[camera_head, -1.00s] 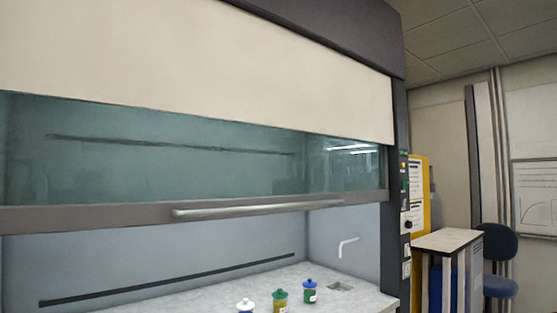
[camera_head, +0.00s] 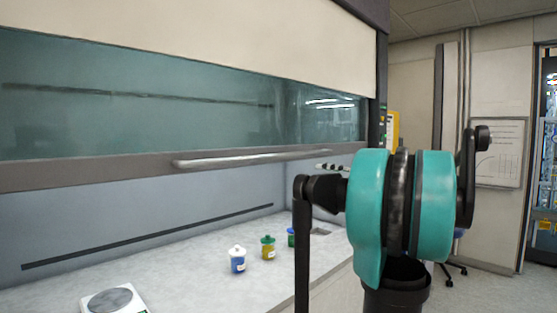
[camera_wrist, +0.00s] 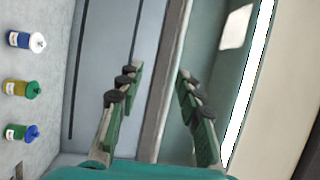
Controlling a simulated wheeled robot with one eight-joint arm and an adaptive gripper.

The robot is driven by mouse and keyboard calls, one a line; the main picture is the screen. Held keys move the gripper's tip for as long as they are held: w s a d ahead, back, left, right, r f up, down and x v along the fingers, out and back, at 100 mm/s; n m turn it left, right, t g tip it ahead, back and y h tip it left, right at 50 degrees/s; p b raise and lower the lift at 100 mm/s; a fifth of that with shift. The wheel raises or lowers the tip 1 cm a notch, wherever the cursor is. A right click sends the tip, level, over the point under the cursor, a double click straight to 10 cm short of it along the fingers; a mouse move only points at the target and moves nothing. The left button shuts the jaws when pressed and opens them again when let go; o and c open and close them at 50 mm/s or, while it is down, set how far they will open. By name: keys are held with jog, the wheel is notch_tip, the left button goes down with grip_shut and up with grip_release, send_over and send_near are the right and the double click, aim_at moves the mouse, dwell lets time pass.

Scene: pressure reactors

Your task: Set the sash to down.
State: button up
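The fume hood sash (camera_head: 190,110) is a tinted glass pane, partly raised, with its grey bottom rail (camera_head: 90,174) well above the worktop. A pale horizontal handle bar (camera_head: 250,158) runs along the rail. My gripper (camera_head: 332,167) shows only as small dark fingertips near the handle's right end, mostly hidden by my teal and black arm. In the wrist view my gripper (camera_wrist: 158,73) is open, with two green fingers with dark pads apart. The sash rail (camera_wrist: 160,100) runs between the fingers in that picture; I cannot tell whether they touch it.
Several capped jars, such as a white-lidded blue one (camera_head: 237,260) and a yellow one (camera_head: 268,247), stand on the hood worktop (camera_head: 180,285). A balance (camera_head: 113,299) sits at front left. The worktop below the rail is largely clear. A wall chart (camera_head: 497,153) hangs at right.

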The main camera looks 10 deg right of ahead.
aim_at(280, 157)
jog(key=shift+y, duration=0.3)
jog(key=r+x, duration=0.1)
jog(key=x, duration=0.4)
jog(key=r+x, duration=0.1)
jog(key=x, duration=0.4)
jog(key=d+r+x, duration=0.1)
jog(key=x, duration=0.5)
jog(key=shift+w+a, duration=0.15)
jog(key=shift+w, duration=0.2)
grip_shut()
